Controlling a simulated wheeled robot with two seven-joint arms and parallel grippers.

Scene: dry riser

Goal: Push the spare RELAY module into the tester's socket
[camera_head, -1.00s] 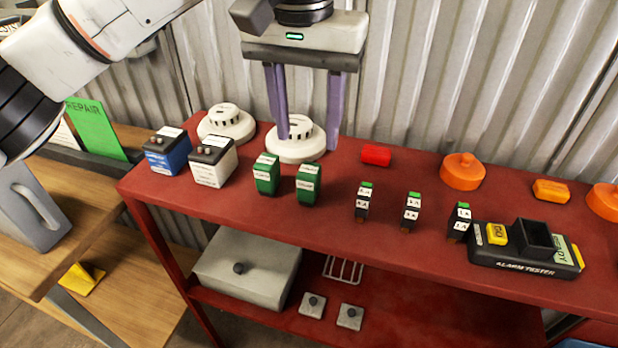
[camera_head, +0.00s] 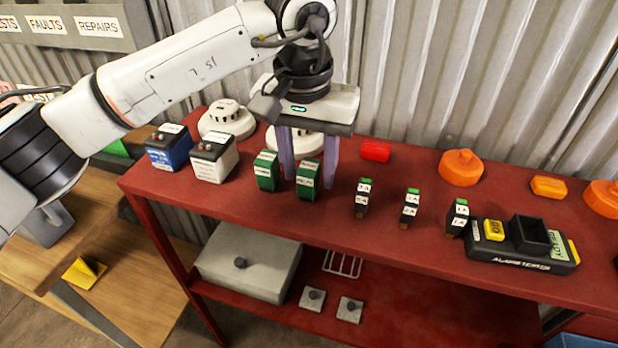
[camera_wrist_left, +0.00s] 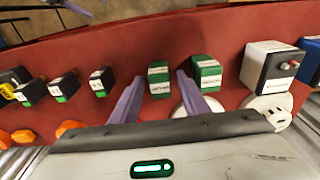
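Two green modules with white labels stand upright on the red shelf top, the left one (camera_head: 265,171) and the right one (camera_head: 308,180). Their label text is too small to read surely, so I cannot tell which is the RELAY. The black alarm tester (camera_head: 521,262) lies at the right; its dark box-shaped socket (camera_head: 530,235) looks empty. My left gripper (camera_head: 309,178) is open, pointing down, its purple fingers behind and to either side of the right module. In the left wrist view, that module (camera_wrist_left: 159,80) shows between the fingertips, apart from them. My right gripper is not in view.
Blue (camera_head: 170,151) and white (camera_head: 212,160) batteries stand left, with round white detectors behind. Several small black fuses, one here (camera_head: 362,198), stand between the modules and the tester. A red cylinder (camera_head: 375,152) and orange parts (camera_head: 461,168) lie toward the corrugated wall.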

